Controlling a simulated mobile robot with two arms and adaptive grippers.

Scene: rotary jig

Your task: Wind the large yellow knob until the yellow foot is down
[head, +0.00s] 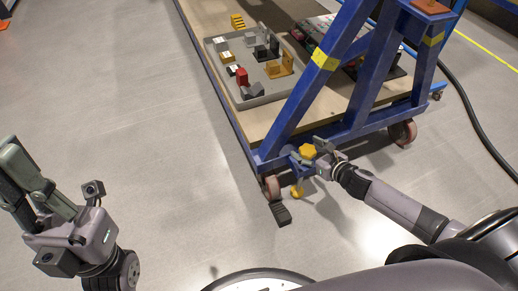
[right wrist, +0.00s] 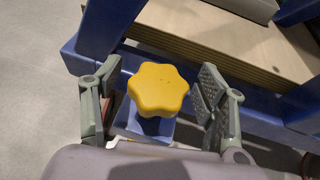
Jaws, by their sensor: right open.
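The large yellow knob (head: 307,151) is star-shaped and sits on a blue bracket at the near corner of the blue frame. In the right wrist view the knob (right wrist: 158,88) stands between the fingers of my right gripper (right wrist: 161,76), which is open with a visible gap on each side. In the head view my right gripper (head: 311,156) is at the knob. The yellow foot (head: 297,191) shows below the bracket, close to the floor; I cannot tell whether it touches. My left gripper (head: 30,178) is at the far left, away from the frame; its finger gap is unclear.
The blue frame (head: 330,62) rises beside the knob and carries a wooden shelf (head: 213,74) with a grey tray (head: 240,102) of small parts. Casters (head: 271,187) stand next to the foot. A black cable (head: 470,115) lies at right. The floor at left is clear.

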